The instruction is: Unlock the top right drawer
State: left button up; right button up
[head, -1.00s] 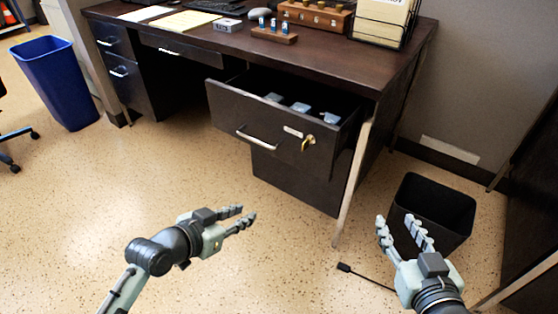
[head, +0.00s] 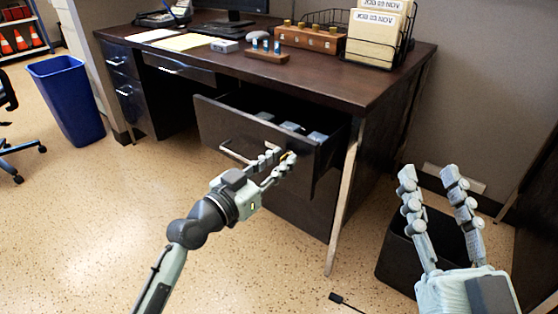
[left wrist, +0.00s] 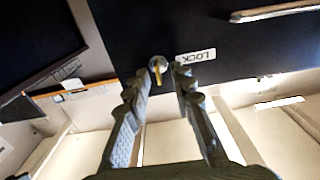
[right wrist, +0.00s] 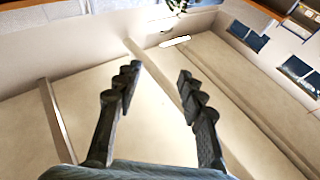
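The top right drawer (head: 222,126) of the dark desk is pulled open, with several grey items inside. In the left wrist view its dark front (left wrist: 130,30) carries a round lock with a brass key (left wrist: 158,67) and a LOCK label (left wrist: 195,56) beside it, seen upside down. My left gripper (head: 281,157) is at the drawer front and mostly covers the lock in the head view. Its fingers are apart, with the key between or just beyond the tips; contact cannot be told. My right gripper (head: 428,172) is open and empty, right of the desk.
The drawer's bar handle (head: 235,153) is left of my left gripper. A black bin (head: 398,262) stands on the floor below my right gripper. The desk top (head: 330,75) holds a wooden block, key stand and file rack.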

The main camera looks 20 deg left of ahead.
pick_arm(q)
jog(key=shift+c, duration=0.5)
grip_shut()
